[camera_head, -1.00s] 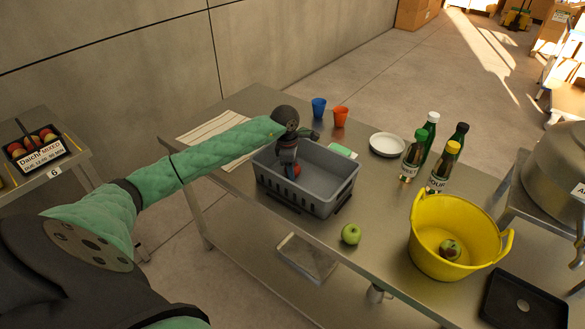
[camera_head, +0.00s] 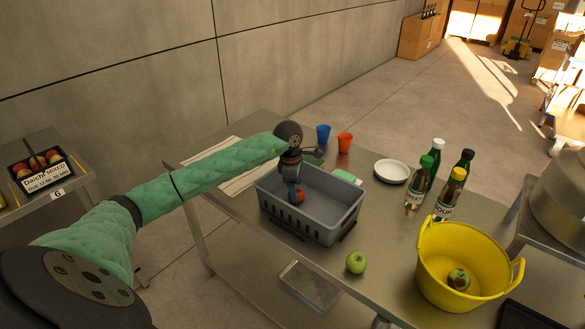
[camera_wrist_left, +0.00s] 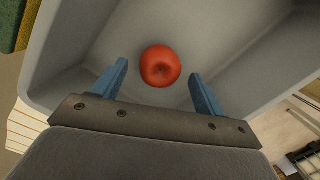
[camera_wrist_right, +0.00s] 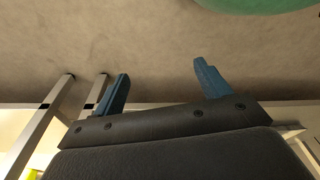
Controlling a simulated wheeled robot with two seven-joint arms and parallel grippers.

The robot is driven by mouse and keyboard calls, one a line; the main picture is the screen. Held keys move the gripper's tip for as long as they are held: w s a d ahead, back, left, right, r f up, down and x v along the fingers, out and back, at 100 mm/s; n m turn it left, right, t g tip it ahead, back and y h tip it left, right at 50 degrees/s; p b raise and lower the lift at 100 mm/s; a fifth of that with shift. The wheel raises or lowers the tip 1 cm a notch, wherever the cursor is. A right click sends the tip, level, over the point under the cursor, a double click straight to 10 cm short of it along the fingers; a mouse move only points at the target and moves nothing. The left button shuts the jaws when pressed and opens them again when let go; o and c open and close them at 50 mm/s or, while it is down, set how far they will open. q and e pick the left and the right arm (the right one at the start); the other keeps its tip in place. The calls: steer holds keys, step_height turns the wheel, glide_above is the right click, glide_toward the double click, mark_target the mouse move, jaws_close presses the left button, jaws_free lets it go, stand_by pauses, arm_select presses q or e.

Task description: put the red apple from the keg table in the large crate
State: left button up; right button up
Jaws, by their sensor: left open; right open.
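The red apple (camera_wrist_left: 160,66) lies on the floor of the large grey crate (camera_head: 336,219), near its left end. In the head view the apple (camera_head: 298,196) shows just below my left gripper (camera_head: 293,190). The left gripper is open, reaching down into the crate from above. In the left wrist view the apple sits just beyond and between the two blue fingertips (camera_wrist_left: 158,82), with a gap on each side. The crate's grey walls (camera_wrist_left: 66,40) surround it there. My right gripper (camera_wrist_right: 162,82) is open and empty, away from the table, over bare floor.
A green apple (camera_head: 356,263) lies in front of the crate. A yellow tub (camera_head: 437,277) with an apple (camera_head: 459,279) stands at right. Bottles (camera_head: 418,182), a white plate (camera_head: 391,171), a blue cup (camera_head: 323,133) and an orange cup (camera_head: 345,142) stand behind. A labelled apple box (camera_head: 42,176) is far left.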

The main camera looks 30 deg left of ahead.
arm_select(q)
step_height(320, 180, up, 9)
steer(key=a+b, duration=0.1)
steer(key=b, duration=0.2)
steer(key=shift+s, duration=0.2)
arm_select(e)
step_height(320, 180, up, 10)
steer(key=w+a, duration=0.2)
steer(key=shift+f+g, duration=0.2)
steer(key=shift+g, duration=0.1)
arm_select(q)
steer(key=shift+f, duration=0.1)
arm_select(e)
steer(key=shift+a, duration=0.1)
